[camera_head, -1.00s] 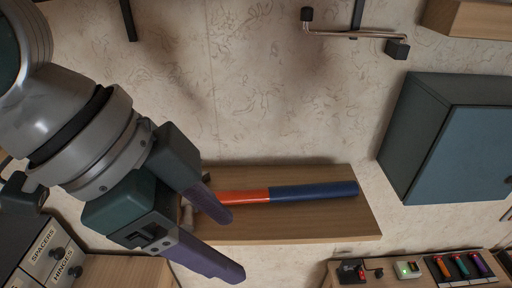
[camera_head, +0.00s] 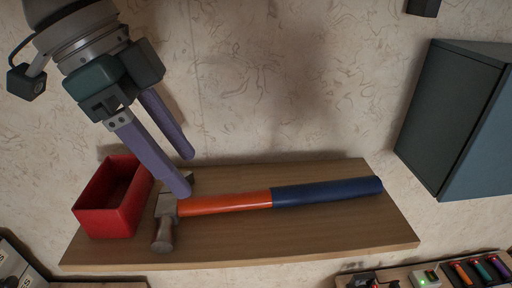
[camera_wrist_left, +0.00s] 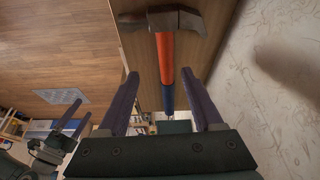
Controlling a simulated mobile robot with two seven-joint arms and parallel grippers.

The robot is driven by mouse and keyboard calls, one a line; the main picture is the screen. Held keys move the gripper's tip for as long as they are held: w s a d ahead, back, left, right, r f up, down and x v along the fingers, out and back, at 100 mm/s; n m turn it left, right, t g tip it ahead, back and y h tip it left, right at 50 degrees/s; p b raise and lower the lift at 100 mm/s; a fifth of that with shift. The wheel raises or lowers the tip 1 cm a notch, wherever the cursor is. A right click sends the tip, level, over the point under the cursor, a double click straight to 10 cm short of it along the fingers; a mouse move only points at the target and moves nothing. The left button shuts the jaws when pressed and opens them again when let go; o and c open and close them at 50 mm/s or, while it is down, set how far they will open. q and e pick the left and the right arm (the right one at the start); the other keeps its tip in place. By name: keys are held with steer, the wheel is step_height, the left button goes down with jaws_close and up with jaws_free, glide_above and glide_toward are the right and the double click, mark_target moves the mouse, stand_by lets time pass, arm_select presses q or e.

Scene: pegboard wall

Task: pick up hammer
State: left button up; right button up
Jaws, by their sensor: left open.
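The hammer (camera_head: 230,202) lies on its side on a wooden shelf (camera_head: 330,236). It has a grey metal head at the left, an orange neck and a dark blue grip pointing right. My left gripper (camera_head: 189,174), with purple fingers, is open above the head end; one finger overlaps the hammer head in the head view. In the left wrist view the hammer (camera_wrist_left: 166,58) shows ahead, its orange handle between the two open fingers of my left gripper (camera_wrist_left: 166,85). I cannot tell whether a finger touches it. My right gripper does not show in the head view.
A red open box (camera_head: 108,222) stands on the shelf just left of the hammer head. A blue-grey cabinet (camera_head: 450,120) hangs on the wall at the right. Below right is a panel with coloured items (camera_head: 470,270). The shelf's right end is clear.

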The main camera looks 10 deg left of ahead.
mark_target(210, 198)
arm_select(q)
steer(key=shift+w+f, duration=0.2)
steer(key=shift+w, duration=0.2)
steer(key=shift+w+d+f+p, duration=0.1)
steer(key=shift+f+p, duration=0.25)
steer(key=p+x, duration=0.1)
steer(key=x, duration=0.1)
steer(key=p+x, duration=0.1)
steer(key=x, duration=0.2)
steer(key=shift+f, duration=0.75)
jaws_close()
steer(key=shift+w+r, duration=0.1)
